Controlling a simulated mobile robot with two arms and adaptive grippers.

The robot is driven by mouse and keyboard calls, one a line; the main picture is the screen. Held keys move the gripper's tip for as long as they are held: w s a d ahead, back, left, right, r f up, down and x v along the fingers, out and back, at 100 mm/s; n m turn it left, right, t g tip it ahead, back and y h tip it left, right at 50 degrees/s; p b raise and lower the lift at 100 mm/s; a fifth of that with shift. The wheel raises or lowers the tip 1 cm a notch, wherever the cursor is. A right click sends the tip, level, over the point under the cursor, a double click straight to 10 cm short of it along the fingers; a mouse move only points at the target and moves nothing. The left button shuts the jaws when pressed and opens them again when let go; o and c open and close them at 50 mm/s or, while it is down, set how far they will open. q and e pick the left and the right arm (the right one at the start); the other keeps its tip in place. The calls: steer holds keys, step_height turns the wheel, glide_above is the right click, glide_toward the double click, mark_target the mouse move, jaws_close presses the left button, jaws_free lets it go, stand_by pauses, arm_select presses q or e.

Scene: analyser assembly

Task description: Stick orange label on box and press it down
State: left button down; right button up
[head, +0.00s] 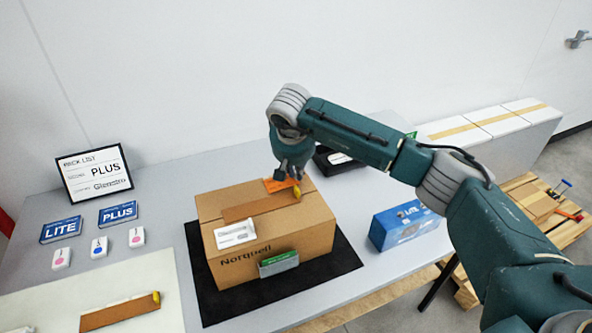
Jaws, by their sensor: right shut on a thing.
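A closed brown cardboard box (290,243) marked "Norquell" stands on a black mat (340,262). The orange label (274,185) is at the rear of the box top. My right gripper (291,176) comes down from above at the rear of the box top, shut on the orange label. Its fingertips are small and dark, and I cannot tell how much of the label touches the cardboard. My left gripper is not in view.
A brown strip (250,210) with a yellow end and a white label (236,234) lie on the box top. A green-and-grey piece (278,264) is at its front. A blue LITE box (403,225) stands to the right.

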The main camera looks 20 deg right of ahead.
steer(key=shift+f, duration=0.1)
stand_by(0.3)
steer(key=o, duration=0.8)
step_height(320, 180, up, 7)
steer(key=p, duration=0.3)
steer(key=shift+p, duration=0.35)
